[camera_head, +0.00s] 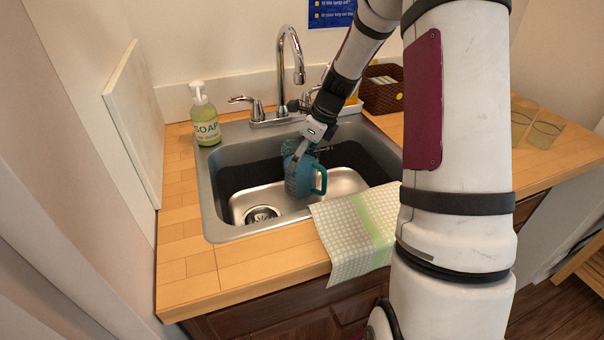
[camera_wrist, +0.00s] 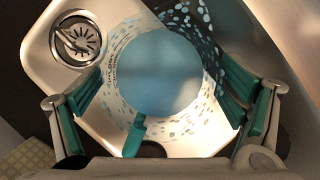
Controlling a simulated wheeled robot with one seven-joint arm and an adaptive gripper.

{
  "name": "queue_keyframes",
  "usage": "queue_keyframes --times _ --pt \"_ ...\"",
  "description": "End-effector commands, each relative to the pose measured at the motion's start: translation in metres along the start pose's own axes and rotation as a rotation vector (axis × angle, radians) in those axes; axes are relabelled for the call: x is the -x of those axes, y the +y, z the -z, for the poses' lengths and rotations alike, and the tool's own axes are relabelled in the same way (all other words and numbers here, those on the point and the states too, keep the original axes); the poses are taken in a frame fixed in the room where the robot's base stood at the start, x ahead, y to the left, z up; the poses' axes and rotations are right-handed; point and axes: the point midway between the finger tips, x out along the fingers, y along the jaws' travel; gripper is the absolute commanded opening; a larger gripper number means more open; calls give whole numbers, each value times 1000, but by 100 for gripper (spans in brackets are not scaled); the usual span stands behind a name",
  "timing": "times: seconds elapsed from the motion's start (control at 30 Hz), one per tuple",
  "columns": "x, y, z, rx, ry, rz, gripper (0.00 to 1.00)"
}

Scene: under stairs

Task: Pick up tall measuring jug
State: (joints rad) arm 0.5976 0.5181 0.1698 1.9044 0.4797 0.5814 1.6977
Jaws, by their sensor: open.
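The tall measuring jug (camera_head: 301,179), blue with a teal handle, stands in the sink in the head view. In the wrist view I look down into the jug (camera_wrist: 158,75): a round blue bottom shows inside a clear, pale-speckled wall, with the handle at the lower edge. My gripper (camera_head: 309,150) is at the jug's top, pointing down. In the wrist view its teal-padded fingers are spread on the left and right of the jug. Whether either pad touches the wall is unclear. The fingers and wrist hide part of the rim.
The metal sink (camera_head: 222,212) surrounds the jug, with a drain (camera_wrist: 77,40) to its left. A faucet (camera_head: 283,60) rises behind. A checked cloth (camera_head: 352,235) hangs over the front edge. A soap bottle (camera_head: 205,118), a basket (camera_head: 381,98) and glasses (camera_head: 545,130) stand on the wooden counter.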

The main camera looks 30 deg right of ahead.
Motion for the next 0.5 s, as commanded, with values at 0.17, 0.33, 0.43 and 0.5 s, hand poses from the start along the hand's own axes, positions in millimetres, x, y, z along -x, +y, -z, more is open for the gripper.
queue_keyframes --times 0.17,0.33,0.43,0.5 --pt "-24 0 1 0 1 -2 89" --pt "-30 0 0 1 0 0 89" --pt "-30 0 0 1 0 0 89" --pt "-30 0 0 1 0 0 87"
